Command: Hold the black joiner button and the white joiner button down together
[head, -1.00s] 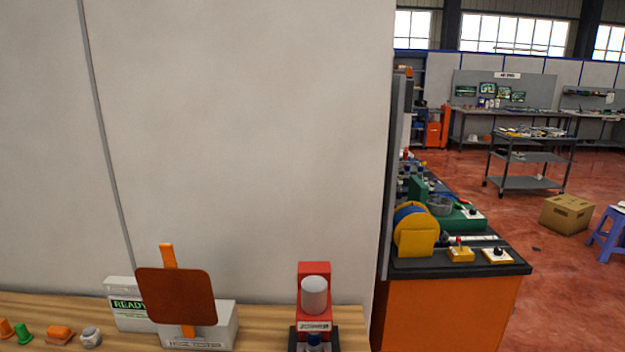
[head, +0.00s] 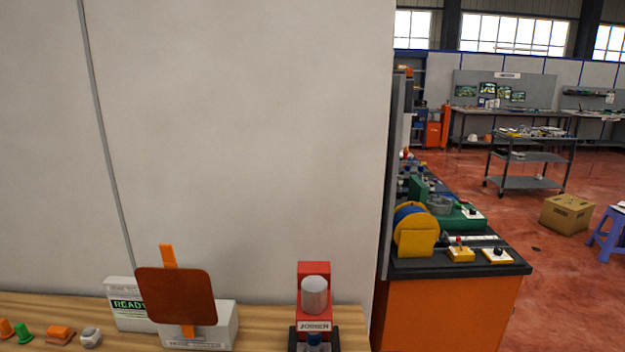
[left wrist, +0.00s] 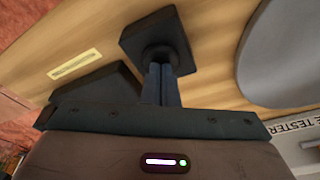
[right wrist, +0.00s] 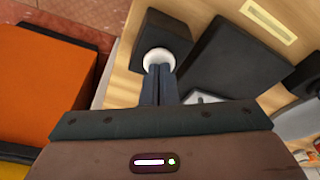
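In the left wrist view, my left gripper (left wrist: 161,70) is shut with its fingertips together at the round black joiner button (left wrist: 157,54), which sits on a dark square block (left wrist: 143,35). In the right wrist view, my right gripper (right wrist: 158,70) is shut with its fingertips at the round white joiner button (right wrist: 157,57) on another dark block (right wrist: 168,32). Both sets of fingertips look in contact with the buttons. I cannot tell how far either button is pressed. The red joiner (head: 314,270) with a grey cylinder shows in the head view. Both grippers are out of the head view.
The joiner's dark base (right wrist: 235,60) lies close beside the right block. On the wooden bench in the head view stand a white tester (head: 225,328) with a brown paddle (head: 176,296), a READY box (head: 125,290) and small orange, green and white parts. An orange cabinet (head: 450,312) stands right.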

